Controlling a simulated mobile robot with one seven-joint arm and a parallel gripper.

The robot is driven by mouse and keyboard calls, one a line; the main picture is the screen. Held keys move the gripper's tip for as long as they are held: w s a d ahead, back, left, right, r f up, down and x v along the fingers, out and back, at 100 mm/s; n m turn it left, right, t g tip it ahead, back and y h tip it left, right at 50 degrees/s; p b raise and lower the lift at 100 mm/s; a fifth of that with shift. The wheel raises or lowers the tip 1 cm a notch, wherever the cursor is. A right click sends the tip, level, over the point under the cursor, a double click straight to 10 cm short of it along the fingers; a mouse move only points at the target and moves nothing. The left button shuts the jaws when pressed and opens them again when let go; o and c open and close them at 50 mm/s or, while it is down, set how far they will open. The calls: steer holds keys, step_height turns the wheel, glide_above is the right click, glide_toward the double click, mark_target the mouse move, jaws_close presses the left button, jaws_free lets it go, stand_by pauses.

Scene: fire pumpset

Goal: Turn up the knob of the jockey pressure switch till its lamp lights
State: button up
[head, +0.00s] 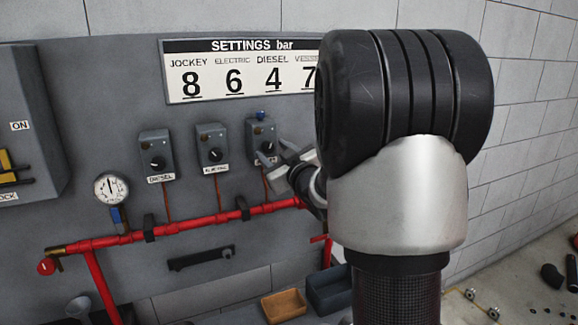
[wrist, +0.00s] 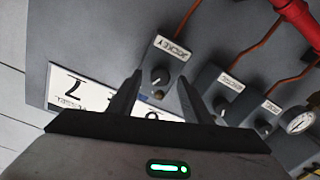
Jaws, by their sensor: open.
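The jockey pressure switch (wrist: 170,58) is a grey box with a JOCKEY label and a dark round knob (wrist: 159,77) with a pale mark. In the head view the jockey switch (head: 260,131) is the rightmost of three boxes, with a blue piece on top and its label hidden by my gripper. My gripper (head: 274,155) is open and empty in front of it. In the wrist view my gripper (wrist: 159,80) has one finger on each side of the knob in the picture; I cannot tell whether they touch it. A small dull brownish spot shows near the knob; I cannot tell whether it is a lit lamp.
The electric switch (head: 211,146) and diesel switch (head: 157,154) stand to the left. A settings board (head: 240,68) reads jockey 8, electric 6, diesel 4. A red pipe (head: 180,227) and a gauge (head: 111,188) lie below. My arm blocks the right side of the head view.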

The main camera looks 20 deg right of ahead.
steer(key=s+b, duration=0.1)
steer(key=s, duration=1.5)
steer(key=shift+d+b, duration=0.25)
steer(key=shift+b, duration=0.05)
steer(key=shift+f, duration=0.1)
